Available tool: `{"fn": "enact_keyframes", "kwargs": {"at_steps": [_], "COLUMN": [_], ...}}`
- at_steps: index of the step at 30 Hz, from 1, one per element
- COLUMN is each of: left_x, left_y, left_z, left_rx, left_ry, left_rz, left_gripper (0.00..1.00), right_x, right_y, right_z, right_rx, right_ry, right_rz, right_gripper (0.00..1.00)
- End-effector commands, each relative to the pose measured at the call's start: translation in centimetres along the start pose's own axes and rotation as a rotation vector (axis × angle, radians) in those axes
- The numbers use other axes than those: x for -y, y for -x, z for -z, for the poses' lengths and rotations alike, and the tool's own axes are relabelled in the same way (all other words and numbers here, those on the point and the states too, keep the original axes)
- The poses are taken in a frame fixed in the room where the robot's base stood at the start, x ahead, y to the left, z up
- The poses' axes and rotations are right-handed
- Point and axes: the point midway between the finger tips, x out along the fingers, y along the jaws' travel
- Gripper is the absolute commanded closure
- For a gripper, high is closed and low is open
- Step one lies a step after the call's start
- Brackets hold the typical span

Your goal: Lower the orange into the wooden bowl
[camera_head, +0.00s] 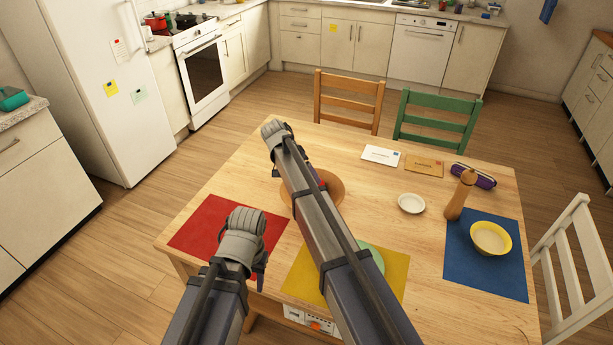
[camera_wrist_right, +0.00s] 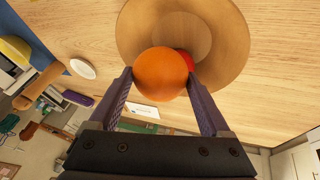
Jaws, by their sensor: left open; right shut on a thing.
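The orange (camera_wrist_right: 160,74) is between the two fingers of my right gripper (camera_wrist_right: 162,82) in the right wrist view, and the jaws are shut on it. The wooden bowl (camera_wrist_right: 228,50) lies beyond it, and the orange overlaps its near part. The gap between them is hard to judge. A red round thing (camera_wrist_right: 187,60), partly hidden by the orange, shows in the bowl. In the head view my right arm covers much of the bowl (camera_head: 332,188) and hides the orange. My left gripper (camera_head: 258,268) is open over the red mat, apart from the bowl.
Red (camera_head: 205,228), yellow (camera_head: 390,275) and blue (camera_head: 485,268) mats lie on the table. A green plate (camera_head: 372,257) is partly behind my right arm. A white saucer (camera_head: 411,203), pepper mill (camera_head: 460,195), yellow bowl (camera_head: 491,238) and envelopes (camera_head: 381,155) stand to the right.

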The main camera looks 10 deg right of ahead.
Motion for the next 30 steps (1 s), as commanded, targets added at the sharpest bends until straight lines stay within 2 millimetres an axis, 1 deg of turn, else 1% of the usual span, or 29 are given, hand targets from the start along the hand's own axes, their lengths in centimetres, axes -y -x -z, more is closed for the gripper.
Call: {"fn": "enact_keyframes", "kwargs": {"at_steps": [3, 27, 30], "left_x": [-0.1, -0.4, -0.5], "left_y": [-0.8, -4.6, -4.8], "left_z": [0.1, 0.3, 0.3], "left_rx": [0.0, 0.0, 0.0], "left_ry": [0.0, 0.0, 0.0], "left_rz": [0.0, 0.0, 0.0], "left_gripper": [0.53, 0.53, 0.53], "right_x": [0.2, 1.1, 1.2], "right_y": [-0.8, -4.2, -4.3], "right_z": [-0.3, -1.7, -1.8], "right_rx": [0.0, 0.0, 0.0], "right_ry": [0.0, 0.0, 0.0], "right_rz": [0.0, 0.0, 0.0], "right_gripper": [0.83, 0.83, 0.83]}}
